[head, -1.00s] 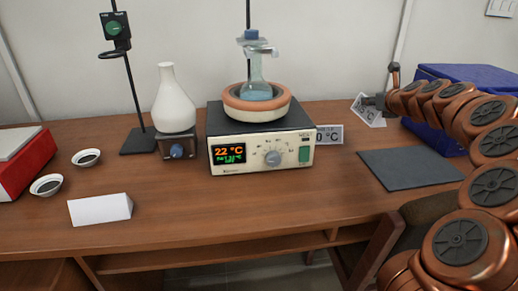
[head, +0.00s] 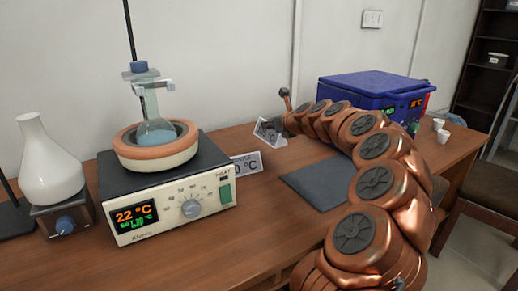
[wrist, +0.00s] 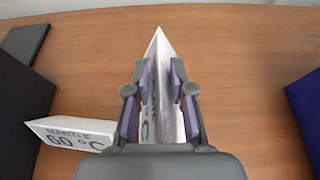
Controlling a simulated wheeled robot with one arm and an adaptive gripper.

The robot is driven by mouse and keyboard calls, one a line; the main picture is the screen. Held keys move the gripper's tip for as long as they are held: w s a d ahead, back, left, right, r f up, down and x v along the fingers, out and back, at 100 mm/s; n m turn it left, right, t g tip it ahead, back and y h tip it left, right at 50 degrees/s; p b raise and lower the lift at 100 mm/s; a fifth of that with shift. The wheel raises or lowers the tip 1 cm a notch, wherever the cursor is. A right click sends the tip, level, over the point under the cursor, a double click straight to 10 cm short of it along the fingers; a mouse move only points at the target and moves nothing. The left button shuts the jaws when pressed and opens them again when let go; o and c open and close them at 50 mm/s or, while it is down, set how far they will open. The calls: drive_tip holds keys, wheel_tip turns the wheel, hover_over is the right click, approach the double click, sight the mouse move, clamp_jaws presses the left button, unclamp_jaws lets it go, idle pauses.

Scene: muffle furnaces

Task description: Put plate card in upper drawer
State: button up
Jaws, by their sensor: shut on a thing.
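A white folded card (head: 266,133) with dark print, apparently the plate card, is between the fingers of my gripper (head: 281,126) above the back of the table. In the wrist view the card (wrist: 160,62) stands as a pointed tent, and my gripper (wrist: 160,88) is shut on it. Its text is partly hidden by the fingers; "C" shows. I cannot tell whether the card touches the table. A second card (head: 246,165), marked "MANTLE" and "60 °C" in the wrist view (wrist: 70,133), stands beside the heater. No upper drawer is clearly visible.
The heating mantle (head: 165,205) with a round flask (head: 157,131) stands left of the card.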

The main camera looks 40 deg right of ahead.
drive_tip(key=shift+f+b, duration=0.85)
drive_tip(key=shift+f, duration=2.65)
drive_tip(key=o, duration=0.9)
drive_tip(key=shift+c, duration=0.2)
